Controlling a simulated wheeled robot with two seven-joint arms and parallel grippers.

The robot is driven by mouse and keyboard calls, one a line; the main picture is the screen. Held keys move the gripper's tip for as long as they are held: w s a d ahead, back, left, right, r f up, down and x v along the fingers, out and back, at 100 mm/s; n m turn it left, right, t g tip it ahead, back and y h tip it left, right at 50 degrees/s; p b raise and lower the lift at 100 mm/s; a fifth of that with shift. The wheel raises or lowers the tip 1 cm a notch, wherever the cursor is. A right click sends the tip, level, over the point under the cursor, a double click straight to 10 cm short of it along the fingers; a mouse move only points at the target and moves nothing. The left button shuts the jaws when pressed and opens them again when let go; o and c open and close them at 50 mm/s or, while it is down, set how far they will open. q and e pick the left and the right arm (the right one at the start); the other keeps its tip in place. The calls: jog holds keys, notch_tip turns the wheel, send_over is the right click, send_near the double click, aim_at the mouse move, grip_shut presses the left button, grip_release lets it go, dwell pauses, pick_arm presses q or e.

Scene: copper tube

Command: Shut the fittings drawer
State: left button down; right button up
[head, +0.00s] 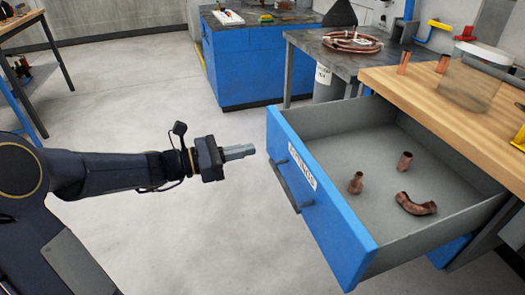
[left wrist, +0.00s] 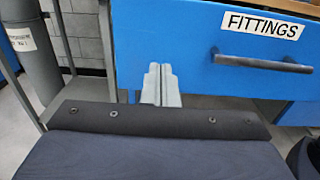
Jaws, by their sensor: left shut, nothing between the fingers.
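The fittings drawer (head: 322,207) is pulled out from under the wooden bench, with a blue front, a dark bar handle and a white label. Inside it lie a curved copper elbow (head: 416,204) and two short copper fittings (head: 405,161) (head: 356,183). My left gripper (head: 252,149) is shut and empty, a little to the left of the drawer front and pointing at it. In the left wrist view the gripper's fingertips (left wrist: 161,68) show against the blue drawer front (left wrist: 180,40), left of the handle (left wrist: 262,63). Whether they touch it I cannot tell. My right gripper is not in view.
The wooden bench top (head: 402,83) holds copper pieces and a clear container (head: 468,82). Behind stand a grey table (head: 305,40) with a copper coil (head: 352,41) and a blue cabinet (head: 250,70). The floor left of the drawer is clear.

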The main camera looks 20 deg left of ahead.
aim_at(275, 144)
pick_arm(q)
jog(key=b+x, duration=0.1)
jog(key=x, duration=0.3)
jog(key=shift+w+d, duration=0.25)
jog(key=shift+d, duration=0.05)
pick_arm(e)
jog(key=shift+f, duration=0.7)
pick_arm(q)
jog(key=shift+d, duration=0.1)
